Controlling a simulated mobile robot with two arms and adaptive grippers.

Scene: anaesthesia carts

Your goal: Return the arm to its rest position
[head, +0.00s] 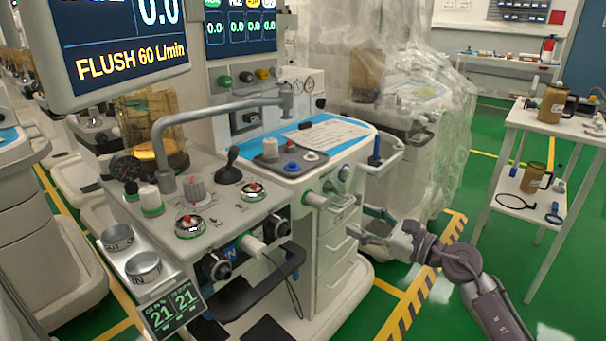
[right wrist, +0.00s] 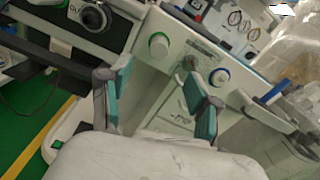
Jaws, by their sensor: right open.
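My right gripper (head: 370,226) is open and empty in the head view, in front of the right side of the anaesthesia cart (head: 338,244), near its drawers. Its arm comes in from the lower right. In the right wrist view my right gripper (right wrist: 160,98) shows its two teal-padded fingers spread apart with nothing between them. Beyond the fingers is the cart's side panel (right wrist: 168,72) with a green-ringed knob (right wrist: 158,46) and a blue-ringed knob (right wrist: 219,77). My left gripper is in neither view.
A cart handle (head: 388,150) juts out above my right gripper. A white two-level trolley (head: 515,170) with jugs stands at the right. A plastic-draped machine (head: 400,100) is behind. Green floor with yellow-black tape (head: 425,280) lies between cart and trolley. A monitor (head: 110,45) hangs upper left.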

